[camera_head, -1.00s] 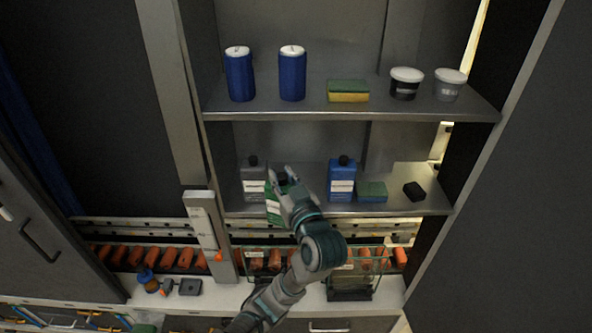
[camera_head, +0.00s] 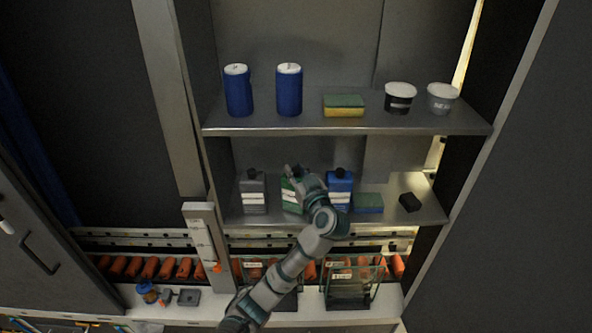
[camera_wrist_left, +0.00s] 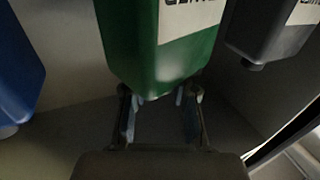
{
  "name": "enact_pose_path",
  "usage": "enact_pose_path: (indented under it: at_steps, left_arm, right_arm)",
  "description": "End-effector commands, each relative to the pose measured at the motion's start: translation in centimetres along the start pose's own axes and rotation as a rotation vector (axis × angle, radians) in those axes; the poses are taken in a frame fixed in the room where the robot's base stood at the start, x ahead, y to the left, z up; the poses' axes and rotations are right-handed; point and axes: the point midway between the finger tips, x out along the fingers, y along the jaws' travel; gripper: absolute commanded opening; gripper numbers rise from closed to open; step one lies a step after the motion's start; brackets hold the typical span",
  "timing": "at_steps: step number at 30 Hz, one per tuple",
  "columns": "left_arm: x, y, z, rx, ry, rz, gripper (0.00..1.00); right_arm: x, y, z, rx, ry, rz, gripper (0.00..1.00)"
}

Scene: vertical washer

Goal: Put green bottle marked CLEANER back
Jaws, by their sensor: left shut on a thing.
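The green bottle (camera_head: 290,197) with a white label is upright between a grey bottle (camera_head: 253,193) and a blue bottle (camera_head: 339,190) at the lower shelf (camera_head: 400,215). My left gripper (camera_head: 295,176) is shut on its top end. In the left wrist view, which is upside down, the green bottle (camera_wrist_left: 165,50) fills the middle, its neck end between the fingers (camera_wrist_left: 160,108). Its label lettering is cut off. The grey bottle (camera_wrist_left: 270,28) and blue bottle (camera_wrist_left: 18,75) flank it, apart from it. Whether its base touches the shelf is hidden. My right gripper is out of view.
A sponge (camera_head: 368,202) and a black block (camera_head: 409,202) lie right of the blue bottle. The upper shelf (camera_head: 300,128) above holds blue canisters (camera_head: 289,92), a sponge (camera_head: 344,105) and two tubs (camera_head: 399,97). A glass box (camera_head: 350,290) stands on the counter below.

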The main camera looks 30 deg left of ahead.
Motion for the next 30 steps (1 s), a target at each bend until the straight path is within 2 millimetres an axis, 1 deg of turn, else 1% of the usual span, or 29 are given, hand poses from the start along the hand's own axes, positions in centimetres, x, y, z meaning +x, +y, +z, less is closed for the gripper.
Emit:
enact_pose_path:
  at_steps: [8,9,11,12,21,23,26,30]
  left_arm:
    - [0.0,-0.1,-0.1,-0.003,0.004,0.000,0.00]
    - [0.0,0.0,0.1,-0.002,0.001,0.000,0.32]
    - [0.0,0.0,0.1,-0.002,0.002,0.000,0.47]
    - [0.0,0.0,0.1,-0.002,0.002,0.000,0.52]
    - [0.0,0.0,0.1,-0.002,0.002,0.000,0.52]
    - [-0.3,0.1,0.1,-0.002,0.002,0.001,0.52]
    - [-1.6,0.1,0.1,-0.003,0.002,0.003,0.52]
    - [-4.8,0.1,0.1,-0.005,0.001,0.004,0.52]
  right_arm:
    - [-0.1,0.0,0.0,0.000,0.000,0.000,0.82]
    - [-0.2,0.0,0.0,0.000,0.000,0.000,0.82]
    - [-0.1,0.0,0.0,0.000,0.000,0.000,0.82]
    - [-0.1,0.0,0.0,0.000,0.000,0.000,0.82]
    - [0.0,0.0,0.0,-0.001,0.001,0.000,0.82]
    - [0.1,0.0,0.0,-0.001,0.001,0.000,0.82]
    - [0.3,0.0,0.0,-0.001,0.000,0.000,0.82]
    - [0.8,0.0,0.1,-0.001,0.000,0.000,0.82]
